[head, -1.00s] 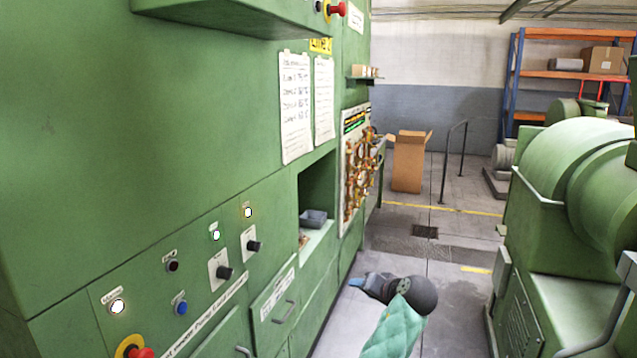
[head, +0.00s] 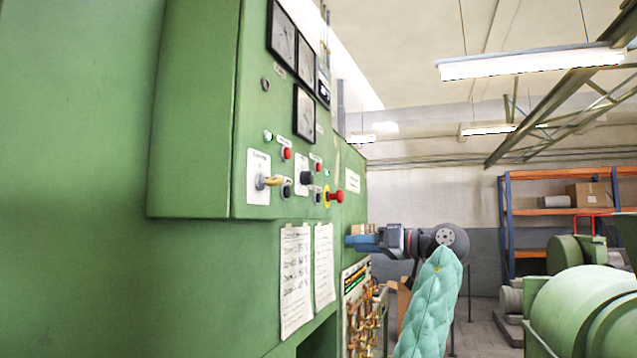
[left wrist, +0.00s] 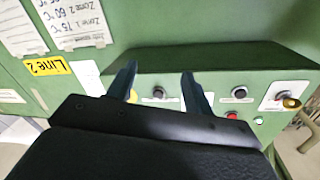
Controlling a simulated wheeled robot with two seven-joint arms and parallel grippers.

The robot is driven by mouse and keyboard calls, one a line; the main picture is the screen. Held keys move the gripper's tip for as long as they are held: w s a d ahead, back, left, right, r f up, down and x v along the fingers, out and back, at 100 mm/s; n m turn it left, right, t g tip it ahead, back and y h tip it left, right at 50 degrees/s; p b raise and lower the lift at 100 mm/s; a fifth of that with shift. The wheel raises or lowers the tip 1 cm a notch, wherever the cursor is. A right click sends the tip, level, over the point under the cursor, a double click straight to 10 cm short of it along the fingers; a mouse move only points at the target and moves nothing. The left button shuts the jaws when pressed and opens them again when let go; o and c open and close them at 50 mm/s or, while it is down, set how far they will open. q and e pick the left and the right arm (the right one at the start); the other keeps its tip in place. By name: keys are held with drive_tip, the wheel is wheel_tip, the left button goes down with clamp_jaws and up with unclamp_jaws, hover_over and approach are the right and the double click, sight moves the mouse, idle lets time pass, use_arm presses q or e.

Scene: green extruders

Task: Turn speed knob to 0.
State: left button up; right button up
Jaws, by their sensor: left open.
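A dark knob (head: 306,178) on a white plate sits on the front of the upper green control box in the head view. Its label is too small to read, so I cannot tell if it is the speed knob. My left gripper (head: 354,241) is beyond and below the box, apart from the knob, with blue fingers toward the cabinet wall. In the left wrist view my left gripper (left wrist: 158,84) is open and empty. A dark round control (left wrist: 158,93) shows between its fingers, on the panel behind. The right gripper is not in view.
A red emergency stop (head: 335,196) juts from the box, with a yellow-handled selector (head: 270,182) left of it. Paper sheets (head: 296,280) hang below. Valves and pipes (head: 364,315) lie beneath my gripper. A green machine (head: 590,310) stands at right.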

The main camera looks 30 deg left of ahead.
sight(312, 178)
use_arm(q)
drive_tip(key=s+r+n+g+p, duration=0.1)
drive_tip(key=s+r+n+g, duration=0.3)
drive_tip(key=r, duration=1.1)
drive_tip(key=p+x, duration=0.1)
drive_tip(key=x, duration=0.1)
drive_tip(key=p+x, duration=0.2)
drive_tip(key=s+p+x, duration=0.1)
drive_tip(key=x, duration=0.1)
drive_tip(key=shift+s+d+r, duration=0.1)
drive_tip(key=shift+s+r, duration=0.05)
drive_tip(key=shift+r, duration=0.15)
drive_tip(key=shift+s+a+f+t+p, duration=0.1)
drive_tip(key=shift+a+t+p, duration=0.05)
drive_tip(key=shift+a+p, duration=0.25)
drive_tip(key=shift+s+a+f+t+p, duration=0.15)
drive_tip(key=shift+a+p, duration=0.1)
drive_tip(key=shift+a, duration=0.2)
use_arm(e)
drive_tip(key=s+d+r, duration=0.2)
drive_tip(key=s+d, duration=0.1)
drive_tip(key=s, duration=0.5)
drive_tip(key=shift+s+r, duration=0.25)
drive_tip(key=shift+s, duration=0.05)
use_arm(q)
drive_tip(key=shift+c, duration=0.4)
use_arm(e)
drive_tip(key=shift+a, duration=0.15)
